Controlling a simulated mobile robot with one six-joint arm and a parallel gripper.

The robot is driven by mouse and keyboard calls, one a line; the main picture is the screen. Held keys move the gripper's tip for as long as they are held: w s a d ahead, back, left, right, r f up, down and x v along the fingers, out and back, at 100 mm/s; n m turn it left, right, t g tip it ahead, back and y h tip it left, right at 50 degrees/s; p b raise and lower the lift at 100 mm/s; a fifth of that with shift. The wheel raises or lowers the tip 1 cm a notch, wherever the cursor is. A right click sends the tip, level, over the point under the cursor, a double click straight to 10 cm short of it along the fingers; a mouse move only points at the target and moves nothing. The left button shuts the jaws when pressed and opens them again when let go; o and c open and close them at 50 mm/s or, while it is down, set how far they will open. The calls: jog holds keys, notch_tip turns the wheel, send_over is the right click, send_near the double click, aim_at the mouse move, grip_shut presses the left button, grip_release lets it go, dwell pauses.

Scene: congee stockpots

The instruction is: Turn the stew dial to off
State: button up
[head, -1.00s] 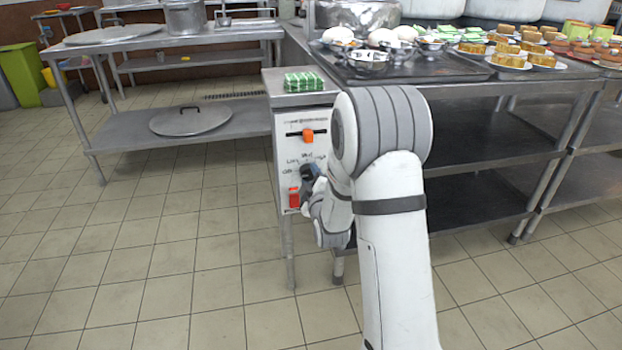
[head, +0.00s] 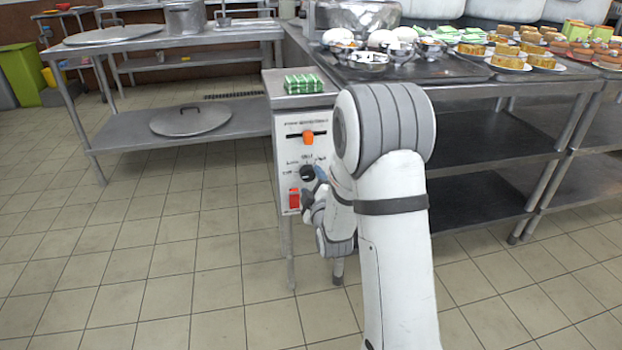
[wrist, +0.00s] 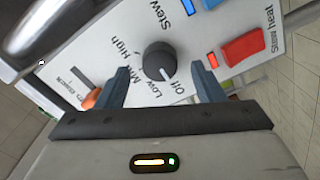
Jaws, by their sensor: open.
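The stew dial (wrist: 159,60) is a round black knob on a white panel, in the middle of the wrist view. Its white pointer mark is turned toward the printed "Off" label, with Low, Mid and High at other positions around it. In the head view the dial (head: 307,173) shows on the front of the control box. My gripper (wrist: 160,70) is open and empty, one blue-grey finger on each side of the dial in the wrist view, with visible gaps. In the head view my gripper (head: 312,198) is close to the panel, just below the dial.
The control box also carries a red switch (wrist: 243,47), a small lit red lamp (wrist: 212,61) and an orange slider (head: 308,138). A green-and-white stack (head: 303,83) lies on top. A steel table with dishes stands right; tiled floor at left is clear.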

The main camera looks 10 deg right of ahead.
jog(key=s+p, duration=0.1)
jog(key=s, duration=0.4)
jog(key=shift+s, duration=0.2)
jog(key=s+r+m+g+p, duration=0.3)
jog(key=r+p, duration=0.6)
jog(key=r, duration=0.2)
jog(key=s+r+m+g+p, duration=0.3)
jog(key=r+g+p, duration=0.1)
jog(key=r+p, duration=0.6)
jog(key=s+a+r+m+g+p, duration=0.2)
jog(key=s+r+m+g+p, duration=0.4)
jog(key=s+r+p, duration=1.3)
jog(key=s+r+g, duration=0.2)
jog(key=s+r, duration=0.2)
jog(key=r, duration=0.1)
jog(key=shift+s+m, duration=0.25)
jog(key=shift+m, duration=0.15)
